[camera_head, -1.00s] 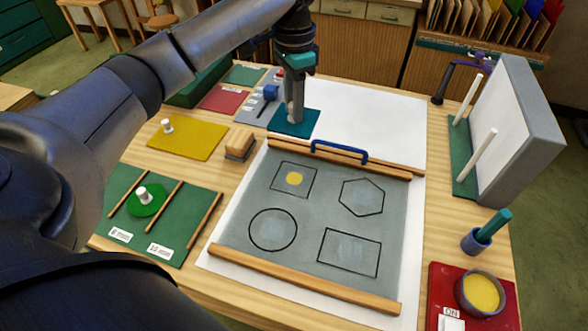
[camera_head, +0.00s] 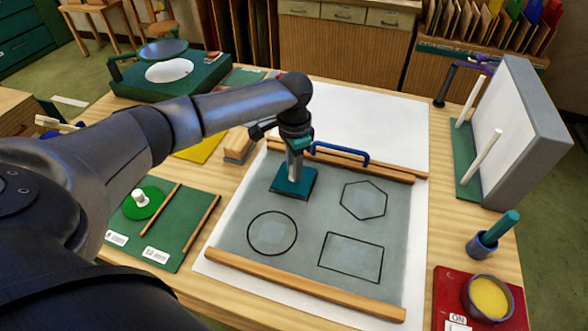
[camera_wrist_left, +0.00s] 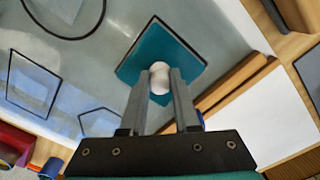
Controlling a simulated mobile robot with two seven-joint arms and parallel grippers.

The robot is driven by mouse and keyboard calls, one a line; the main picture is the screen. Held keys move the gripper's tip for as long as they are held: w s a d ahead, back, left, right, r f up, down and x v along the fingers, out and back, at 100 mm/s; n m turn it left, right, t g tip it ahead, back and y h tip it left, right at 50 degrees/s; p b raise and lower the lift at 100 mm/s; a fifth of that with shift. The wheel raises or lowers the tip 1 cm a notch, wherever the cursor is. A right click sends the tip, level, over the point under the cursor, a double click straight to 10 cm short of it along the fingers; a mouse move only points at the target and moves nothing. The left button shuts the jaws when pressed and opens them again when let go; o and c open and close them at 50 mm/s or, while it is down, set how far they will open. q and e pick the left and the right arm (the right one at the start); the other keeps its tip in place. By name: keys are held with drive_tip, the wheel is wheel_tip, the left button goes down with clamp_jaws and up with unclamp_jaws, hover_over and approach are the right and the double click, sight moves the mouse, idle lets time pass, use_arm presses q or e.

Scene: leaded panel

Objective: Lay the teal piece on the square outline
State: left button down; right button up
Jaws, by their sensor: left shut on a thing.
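The teal piece (camera_head: 307,183) is a flat square with a pale knob (camera_wrist_left: 159,78). My left gripper (camera_head: 293,177) is shut on this knob, and the piece shows beneath the fingers in the left wrist view (camera_wrist_left: 132,66). The piece is over the square outline on the grey panel (camera_head: 318,215) and covers nearly all of it, with the yellow spot hidden. In the left wrist view a dark line runs along the piece's far edges. I cannot tell whether the piece touches the panel or hovers just above it. My right gripper is not in view.
The panel also bears a circle (camera_head: 272,233), a hexagon and a rectangle outline. Wooden bars (camera_head: 305,284) bound it front and back, with a blue handle (camera_head: 340,152) at the back. A wooden block (camera_head: 238,147) stands left. A yellow-filled pot (camera_head: 488,297) stands at the front right.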

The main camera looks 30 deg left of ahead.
use_arm(q)
drive_tip(key=shift+f, duration=0.25)
drive_tip(key=c, duration=1.1)
unclamp_jaws()
drive_tip(key=shift+f, duration=0.15)
drive_tip(key=o, duration=0.5)
drive_tip(key=shift+c, duration=0.2)
wheel_tip(320, 180, up, 12)
drive_tip(key=p, duration=0.1)
drive_tip(key=shift+r+p, duration=0.2)
drive_tip(key=shift+p, duration=0.1)
drive_tip(key=shift+r, duration=0.1)
